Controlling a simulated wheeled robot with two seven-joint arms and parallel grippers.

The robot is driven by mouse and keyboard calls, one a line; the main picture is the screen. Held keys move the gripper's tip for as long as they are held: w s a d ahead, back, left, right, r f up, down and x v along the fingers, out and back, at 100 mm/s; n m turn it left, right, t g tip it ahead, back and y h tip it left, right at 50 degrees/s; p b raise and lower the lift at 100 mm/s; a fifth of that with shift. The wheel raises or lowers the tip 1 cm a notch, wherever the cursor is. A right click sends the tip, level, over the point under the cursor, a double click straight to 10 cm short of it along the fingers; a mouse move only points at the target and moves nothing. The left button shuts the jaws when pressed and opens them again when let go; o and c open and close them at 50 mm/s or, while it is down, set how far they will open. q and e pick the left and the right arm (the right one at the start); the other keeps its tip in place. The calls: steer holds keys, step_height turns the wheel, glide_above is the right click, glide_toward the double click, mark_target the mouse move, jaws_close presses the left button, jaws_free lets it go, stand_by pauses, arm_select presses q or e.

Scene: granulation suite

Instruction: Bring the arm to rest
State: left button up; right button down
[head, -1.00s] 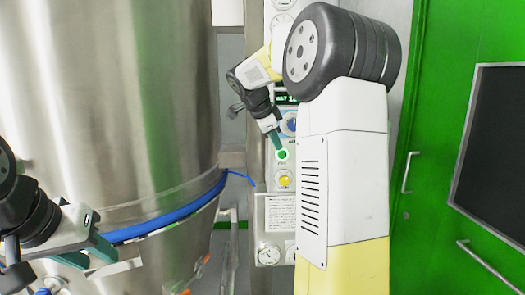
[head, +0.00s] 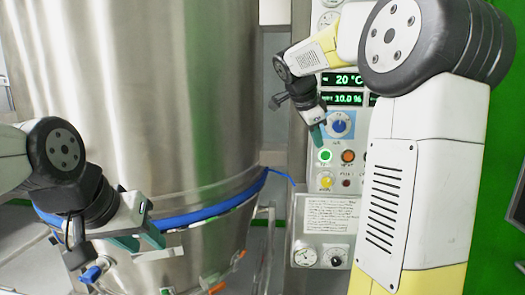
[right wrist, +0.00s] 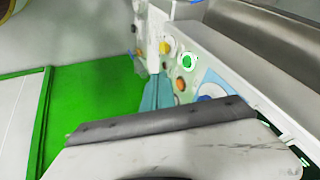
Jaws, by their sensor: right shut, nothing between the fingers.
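My right arm reaches up and over in front of the control panel (head: 356,180) in the head view. Its gripper (head: 318,140) is shut and empty, pointing down just above and left of the lit green button (head: 325,155). In the right wrist view the shut teal fingers (right wrist: 157,95) point toward the panel, with the green button (right wrist: 187,59) beyond them; whether they touch the panel is unclear. My left gripper (head: 160,246) is at the lower left, in front of the steel vessel (head: 150,90). Its fingers look apart with nothing between them.
A blue band (head: 215,209) circles the vessel. The panel carries a blue dial (head: 339,124), an orange button (head: 348,156), a yellow button (head: 326,181), gauges (head: 305,257) and displays reading 20 °C and 10.0 %. Green wall (right wrist: 95,110) shows in the wrist view.

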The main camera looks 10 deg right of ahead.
steer(key=s+a+f+n+y, duration=0.2)
steer(key=s+a+f+n, duration=0.1)
steer(key=s+n, duration=0.3)
steer(key=s+a+f+n+t+y, duration=0.1)
steer(key=s+a+f+n+y, duration=0.2)
steer(key=s+a+n, duration=0.3)
steer(key=s+a+f+n+y, duration=0.2)
steer(key=s+a+f+n, duration=0.2)
steer(key=s, duration=1)
steer(key=n, duration=0.2)
steer(key=shift+s+a+f+n+t, duration=0.15)
steer(key=shift+f+n+t, duration=0.15)
steer(key=shift+f+t, duration=0.1)
